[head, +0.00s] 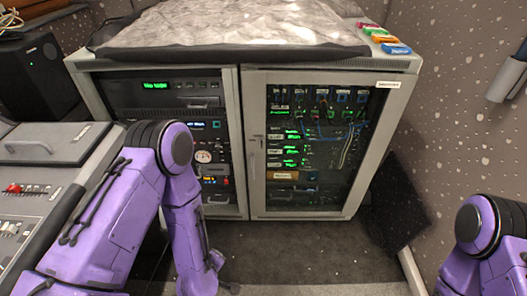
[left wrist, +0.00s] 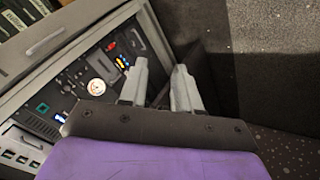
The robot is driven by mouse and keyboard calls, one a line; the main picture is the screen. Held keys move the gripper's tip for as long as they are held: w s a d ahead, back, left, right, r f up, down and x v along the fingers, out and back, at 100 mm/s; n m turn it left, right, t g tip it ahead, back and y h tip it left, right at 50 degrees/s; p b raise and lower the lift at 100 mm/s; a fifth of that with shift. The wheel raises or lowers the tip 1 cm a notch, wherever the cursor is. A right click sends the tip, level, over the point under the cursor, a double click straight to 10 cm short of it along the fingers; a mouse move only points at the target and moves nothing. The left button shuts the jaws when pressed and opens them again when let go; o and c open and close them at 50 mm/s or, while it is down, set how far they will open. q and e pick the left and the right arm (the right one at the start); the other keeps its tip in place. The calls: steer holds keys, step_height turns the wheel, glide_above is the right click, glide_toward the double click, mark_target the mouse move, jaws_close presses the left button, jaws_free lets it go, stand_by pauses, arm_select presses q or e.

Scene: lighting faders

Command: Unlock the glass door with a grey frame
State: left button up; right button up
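The glass door with a grey frame (head: 348,214) is the right-hand door of the cabinet and looks shut. Lit green displays, cables and equipment show through its glass. A small handle or lock (head: 257,141) sits on its left frame; its lock state is too small to tell. My left gripper (left wrist: 160,68) is open and empty in the left wrist view, its two pale fingers apart, in front of the rack with the round gauge (left wrist: 97,87). In the head view my left forearm hangs before the cabinet's left bay, low and left of the handle. My right gripper is out of view.
A grey console with a red fader (head: 14,189) stands at the left. A dark panel (head: 398,200) leans right of the cabinet. Colored blocks (head: 384,38) and a crumpled cover (head: 235,25) lie on top. The floor before the door (head: 300,255) is clear.

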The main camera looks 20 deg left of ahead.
arm_select(q)
steer(key=w+d+f+n+t+b, duration=0.3)
steer(key=w+n+b, duration=0.25)
steer(key=w, duration=0.65)
steer(key=w+d+r+n+t+y+b, duration=0.1)
steer(key=w+d+r+n+t+b, duration=0.1)
steer(key=w+r+n+t+b, duration=0.45)
steer(key=w+d+r+n+t+y+b, duration=0.1)
steer(key=w+r+n+y+b, duration=0.15)
steer(key=w+r+n, duration=0.8)
steer(key=w+a+f+n+b, duration=0.1)
steer(key=w+a+f+n, duration=0.1)
steer(key=w, duration=1)
steer(key=shift+w+a+n+h, duration=0.3)
steer(key=shift+a+n+h, duration=0.05)
steer(key=shift+a+h, duration=0.1)
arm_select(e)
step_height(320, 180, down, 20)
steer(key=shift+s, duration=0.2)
arm_select(q)
steer(key=shift+c, duration=0.3)
jaws_close()
